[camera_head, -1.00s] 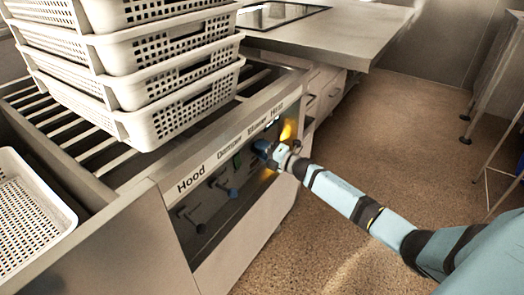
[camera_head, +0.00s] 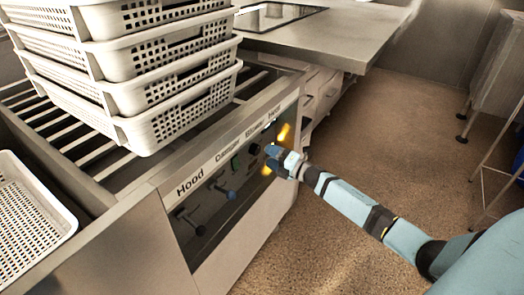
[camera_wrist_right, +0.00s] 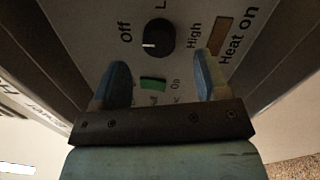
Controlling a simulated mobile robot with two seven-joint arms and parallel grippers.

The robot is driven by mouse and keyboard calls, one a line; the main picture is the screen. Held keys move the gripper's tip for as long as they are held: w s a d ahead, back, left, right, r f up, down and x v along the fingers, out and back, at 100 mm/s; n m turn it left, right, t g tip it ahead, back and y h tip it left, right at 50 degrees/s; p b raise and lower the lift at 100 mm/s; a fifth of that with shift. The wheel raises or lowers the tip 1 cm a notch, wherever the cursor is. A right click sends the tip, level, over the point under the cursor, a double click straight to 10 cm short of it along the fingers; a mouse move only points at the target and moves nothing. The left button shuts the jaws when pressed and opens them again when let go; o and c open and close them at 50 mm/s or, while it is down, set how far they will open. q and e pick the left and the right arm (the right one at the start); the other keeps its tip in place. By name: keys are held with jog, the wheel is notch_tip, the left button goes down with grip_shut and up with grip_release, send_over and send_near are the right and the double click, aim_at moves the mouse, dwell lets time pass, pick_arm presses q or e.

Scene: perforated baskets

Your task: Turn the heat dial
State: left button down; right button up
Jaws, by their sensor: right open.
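My right gripper (camera_head: 273,157) is at the right end of the control panel, under the "Heat" label. Its blue fingers are open and empty in the right wrist view (camera_wrist_right: 163,77). There, a round black dial (camera_wrist_right: 158,38) lies ahead of the fingertips, roughly centred between them and apart from them. Its white mark points left, on the side of the "Off" label. "High" and "Heat On" are printed to its right. In the head view this dial seems hidden behind the gripper. My left gripper is not in view.
A green switch (camera_wrist_right: 152,84) shows between the fingers. Stacked white baskets (camera_head: 150,128) stand on the slatted top; another basket (camera_head: 35,205) is at left.

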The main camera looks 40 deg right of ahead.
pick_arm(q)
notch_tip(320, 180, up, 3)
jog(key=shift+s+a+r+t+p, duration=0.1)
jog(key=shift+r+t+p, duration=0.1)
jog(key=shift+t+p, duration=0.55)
pick_arm(e)
jog(key=v, duration=0.9)
